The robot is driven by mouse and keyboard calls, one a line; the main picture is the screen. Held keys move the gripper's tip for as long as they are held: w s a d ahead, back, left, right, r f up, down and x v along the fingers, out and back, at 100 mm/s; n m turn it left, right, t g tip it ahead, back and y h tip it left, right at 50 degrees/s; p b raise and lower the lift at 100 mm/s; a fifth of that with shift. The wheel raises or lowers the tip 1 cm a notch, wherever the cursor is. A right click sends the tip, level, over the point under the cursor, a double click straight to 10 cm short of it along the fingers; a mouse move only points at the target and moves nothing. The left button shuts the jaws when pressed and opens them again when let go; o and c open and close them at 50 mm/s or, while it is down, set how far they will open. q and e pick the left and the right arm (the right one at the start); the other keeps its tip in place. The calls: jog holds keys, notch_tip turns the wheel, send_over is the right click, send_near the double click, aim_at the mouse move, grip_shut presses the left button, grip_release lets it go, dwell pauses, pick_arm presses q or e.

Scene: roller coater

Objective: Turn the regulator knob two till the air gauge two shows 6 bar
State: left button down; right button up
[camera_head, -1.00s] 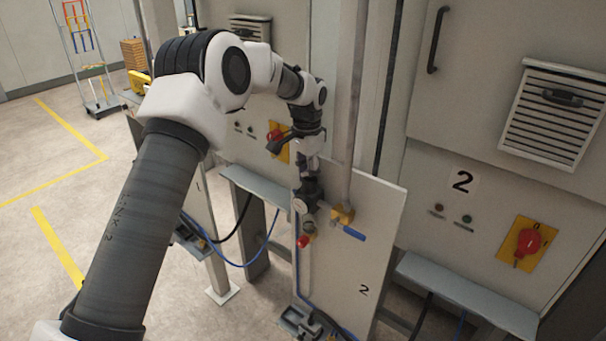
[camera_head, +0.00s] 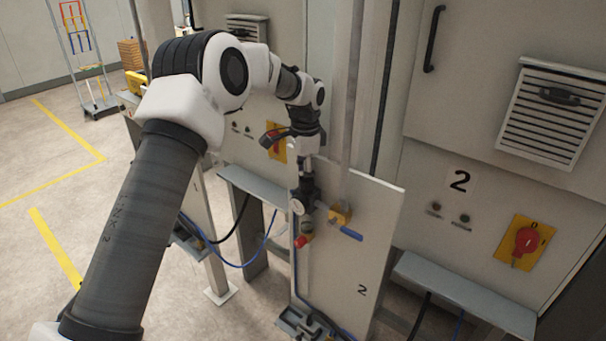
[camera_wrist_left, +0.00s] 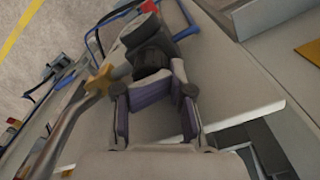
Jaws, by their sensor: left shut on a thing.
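The regulator knob two (camera_wrist_left: 152,62) is a dark knob on top of the black regulator on panel 2 (camera_head: 362,230). In the left wrist view it sits between the fingers of my left gripper (camera_wrist_left: 154,92), which is shut on it. In the head view, my left gripper (camera_head: 306,168) points down at the regulator from above and mostly hides the knob. The small round air gauge two (camera_head: 297,207) is on the regulator's front, below the gripper. Its face is too small to read. My right gripper is in no view.
A cabinet with a red-yellow switch (camera_head: 527,242) is at the right. Open floor lies left.

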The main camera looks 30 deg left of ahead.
aim_at(307, 178)
pick_arm(q)
jog(key=shift+s+d+f, duration=0.2)
jog(key=shift+s+f, duration=0.1)
jog(key=shift+f, duration=0.05)
jog(key=c, duration=1)
grip_release()
jog(key=shift+d, duration=0.1)
jog(key=shift+d+r, duration=0.35)
jog(key=shift+d, duration=0.1)
jog(key=shift+a, duration=0.3)
jog(key=shift+r, duration=0.15)
notch_tip(307, 178, up, 8)
jog(key=shift+f, duration=0.1)
